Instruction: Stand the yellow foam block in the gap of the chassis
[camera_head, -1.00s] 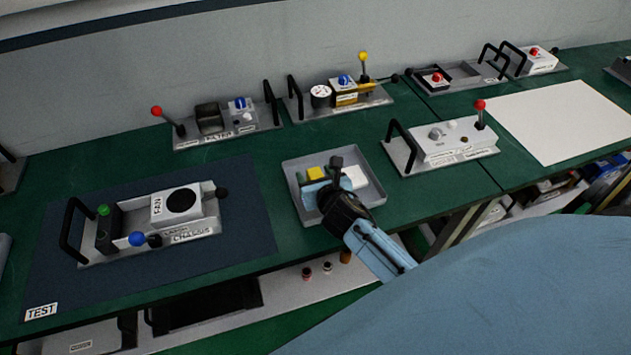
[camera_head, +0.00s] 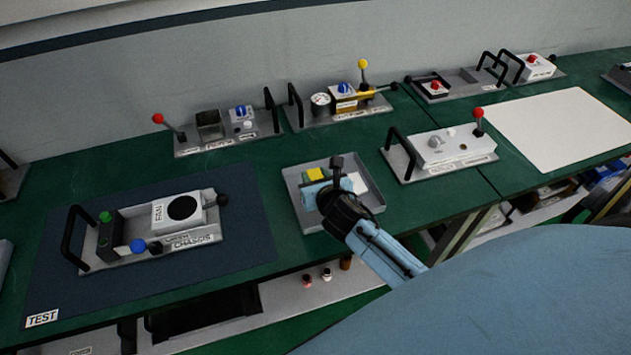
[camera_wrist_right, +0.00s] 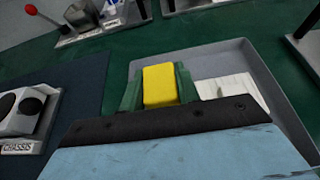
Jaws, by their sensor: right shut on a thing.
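The yellow foam block (camera_head: 315,174) is at the grey tray in the middle of the bench. My right gripper (camera_head: 318,180) is shut on it, with one green finger on each side of the block (camera_wrist_right: 160,85) in the right wrist view. I cannot tell whether the block touches the tray floor. The chassis (camera_head: 150,232) lies on the dark blue mat at the left. Its gap (camera_head: 134,230) shows between the black block with the green knob and the white fan box. The blue ball lever (camera_head: 138,246) is at its front. My left gripper is not in view.
The grey tray (camera_head: 292,190) also holds a white piece (camera_head: 357,183) beside my gripper. The dark mat (camera_head: 245,225) has bare room right of the chassis. Other units with handles and ball levers stand behind, and one (camera_head: 440,150) stands right of the tray.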

